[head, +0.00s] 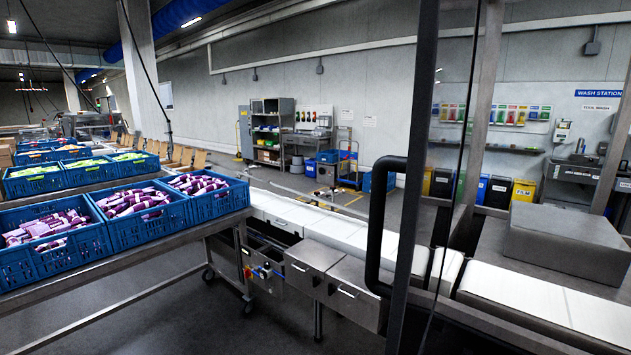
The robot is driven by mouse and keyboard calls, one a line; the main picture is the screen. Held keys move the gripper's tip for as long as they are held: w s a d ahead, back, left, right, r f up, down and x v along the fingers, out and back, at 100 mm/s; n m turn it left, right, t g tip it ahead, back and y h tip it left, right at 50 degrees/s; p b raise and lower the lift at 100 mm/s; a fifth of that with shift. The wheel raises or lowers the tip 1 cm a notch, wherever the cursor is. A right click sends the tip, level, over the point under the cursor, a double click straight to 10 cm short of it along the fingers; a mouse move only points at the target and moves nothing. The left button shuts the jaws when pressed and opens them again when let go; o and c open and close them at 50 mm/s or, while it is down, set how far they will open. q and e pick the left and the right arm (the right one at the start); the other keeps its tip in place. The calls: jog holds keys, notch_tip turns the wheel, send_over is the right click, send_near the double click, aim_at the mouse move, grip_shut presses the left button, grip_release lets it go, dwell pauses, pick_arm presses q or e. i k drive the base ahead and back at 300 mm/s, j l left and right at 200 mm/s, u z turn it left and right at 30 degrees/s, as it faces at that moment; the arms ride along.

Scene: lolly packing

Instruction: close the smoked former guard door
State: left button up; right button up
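The smoked former guard door (415,160) stands upright close in front of me, right of centre. Its dark frame runs from the top edge of the view to the bottom, and a black bow handle (377,225) sticks out on its left side. I see the door at a steep angle, as a narrow strip standing out from the machine, so it looks open. Its hinge side and lower end are not clear. A steel machine post (484,90) rises behind it. Neither of my grippers is in view.
A white-topped conveyor (335,230) runs behind the door, past a grey metal box (563,240). Blue crates of purple-wrapped lollies (145,222) stand on a steel table (130,262) at left. Open dark floor (190,325) lies in front of the conveyor.

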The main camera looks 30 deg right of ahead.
aim_at(447, 41)
jog(key=i+z, duration=0.15)
jog(key=z, duration=0.3)
jog(key=i+j+z, duration=0.1)
jog(key=z, duration=0.35)
jog(key=i+j+z, duration=0.15)
jog(key=z, duration=0.3)
jog(key=j+z, duration=0.2)
jog(key=z, duration=0.25)
jog(key=i+j+z, duration=0.25)
jog(key=z, duration=0.25)
jog(key=i+j+z, duration=0.2)
jog(key=j+z, duration=0.3)
jog(key=k+j+z, duration=0.3)
jog(key=z, duration=0.15)
jog(key=k+j+z, duration=0.3)
jog(key=z, duration=0.15)
jog(key=k+j+z, duration=0.15)
jog(key=k+z, duration=0.75)
jog(key=i, duration=0.1)
